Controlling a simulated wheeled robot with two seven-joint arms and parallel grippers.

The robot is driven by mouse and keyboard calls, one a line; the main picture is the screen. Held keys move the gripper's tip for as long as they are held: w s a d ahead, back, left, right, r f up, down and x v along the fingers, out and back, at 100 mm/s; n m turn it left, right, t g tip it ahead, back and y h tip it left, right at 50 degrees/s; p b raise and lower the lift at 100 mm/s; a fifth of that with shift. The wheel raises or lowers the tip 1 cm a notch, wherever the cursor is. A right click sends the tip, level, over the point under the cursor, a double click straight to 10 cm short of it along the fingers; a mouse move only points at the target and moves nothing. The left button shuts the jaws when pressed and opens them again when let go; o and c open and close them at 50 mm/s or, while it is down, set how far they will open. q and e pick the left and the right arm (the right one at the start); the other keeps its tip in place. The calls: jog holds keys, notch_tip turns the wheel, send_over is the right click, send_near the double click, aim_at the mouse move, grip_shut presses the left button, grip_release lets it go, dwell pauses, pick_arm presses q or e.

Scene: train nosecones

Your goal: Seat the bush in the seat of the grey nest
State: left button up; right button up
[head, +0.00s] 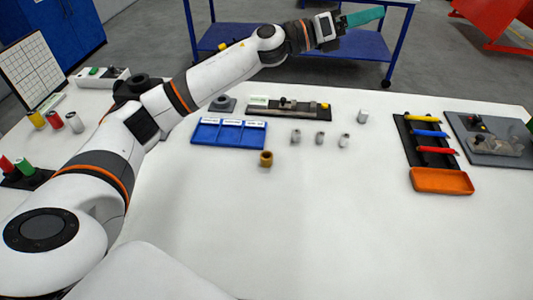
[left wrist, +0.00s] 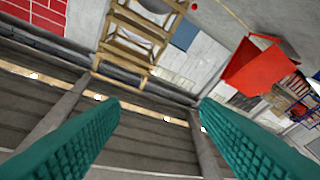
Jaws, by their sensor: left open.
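A small brown-bronze bush (head: 266,159) stands upright and alone on the white table in the head view, in front of the blue tray. A grey block with a round dark top (head: 222,103), which looks like the grey nest, sits behind the blue tray, close to my left forearm. Its seat is too small to make out. My left gripper (head: 372,17) is raised far beyond the table's back edge, well away from both. In the left wrist view its teal fingers (left wrist: 160,104) stand wide apart with nothing between them. My right gripper is out of view.
A blue three-part tray (head: 228,146) lies behind the bush. Several small grey cylinders (head: 320,138) stand to its right. An orange tray (head: 442,181) and a dark rack with coloured bars (head: 405,135) are at the right. The front middle of the table (head: 330,230) is clear.

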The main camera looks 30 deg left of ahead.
pick_arm(q)
jog(key=w+a+r+n+t+y+p, duration=0.1)
jog(key=w+a+n+t+y, duration=0.4)
jog(key=n, duration=0.8)
jog(key=w+a+f+n+g+y+p, duration=0.1)
jog(key=a+f+n+y, duration=0.3)
jog(key=n, duration=0.4)
jog(key=w+a+f+n+y+p, duration=0.1)
jog(key=a+f+n+y, duration=0.2)
jog(key=a+n+y, duration=0.4)
jog(key=n+g+p, duration=0.4)
jog(key=n+g, duration=1.3)
jog(key=g, duration=0.1)
send_over(266, 152)
jog(key=d, duration=0.1)
notch_tip(266, 152, down, 18)
jog(key=f, duration=0.3)
jog(key=f+p, duration=0.1)
jog(key=f, duration=0.3)
jog(key=s+f+p, duration=0.1)
jog(key=f, duration=0.2)
jog(key=shift+a+f, duration=0.1)
jog(key=shift+f, duration=0.7)
jog(key=c, duration=1.1)
jog(key=shift+c, duration=0.7)
